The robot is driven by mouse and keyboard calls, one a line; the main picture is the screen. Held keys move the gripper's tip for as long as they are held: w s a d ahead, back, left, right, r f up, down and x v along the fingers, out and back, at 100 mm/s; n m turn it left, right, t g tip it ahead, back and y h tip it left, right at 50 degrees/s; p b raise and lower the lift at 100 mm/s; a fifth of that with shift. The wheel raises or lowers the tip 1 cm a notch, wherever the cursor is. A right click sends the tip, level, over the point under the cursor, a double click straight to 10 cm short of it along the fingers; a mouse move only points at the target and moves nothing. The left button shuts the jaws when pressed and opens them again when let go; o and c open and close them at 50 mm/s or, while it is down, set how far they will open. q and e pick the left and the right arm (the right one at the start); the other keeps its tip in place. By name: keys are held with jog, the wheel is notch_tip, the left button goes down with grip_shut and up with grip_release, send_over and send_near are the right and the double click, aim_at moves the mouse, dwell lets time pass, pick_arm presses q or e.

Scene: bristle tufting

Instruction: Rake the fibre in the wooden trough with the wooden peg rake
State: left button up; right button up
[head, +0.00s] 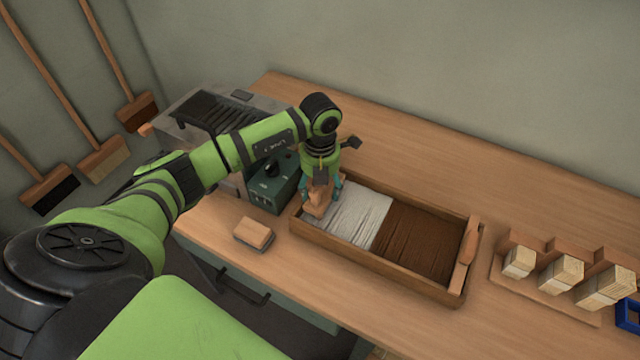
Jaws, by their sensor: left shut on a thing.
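The wooden trough (383,264) lies on the bench, with pale fibre (352,218) in its left half and brown fibre (425,240) in its right half. My left gripper (321,191) points down over the trough's left end. It is shut on a wooden piece that looks like the peg rake (317,204), at the left edge of the pale fibre. Its pegs are hidden, so I cannot tell whether they touch the fibre. Another wooden piece (469,243) stands at the trough's right end. My right gripper is out of view.
A green box with a black knob (272,171) and a grey machine (202,112) stand close left of the trough. A small wooden block (254,233) lies front left. A rack (540,294) with several bristle bundles is at right. The bench behind the trough is clear.

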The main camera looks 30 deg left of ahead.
pick_arm(q)
jog(key=shift+f, duration=0.1)
jog(key=d, duration=1)
jog(key=w+d+b, duration=0.1)
jog(key=d, duration=0.4)
jog(key=d+b, duration=0.1)
jog(key=d, duration=0.3)
jog(key=d+b, duration=0.2)
jog(key=d, duration=0.3)
jog(key=d+b, duration=0.2)
jog(key=d, duration=0.3)
jog(key=shift+w+f, duration=0.1)
jog(key=shift+w, duration=0.25)
jog(key=shift+s+d, duration=0.1)
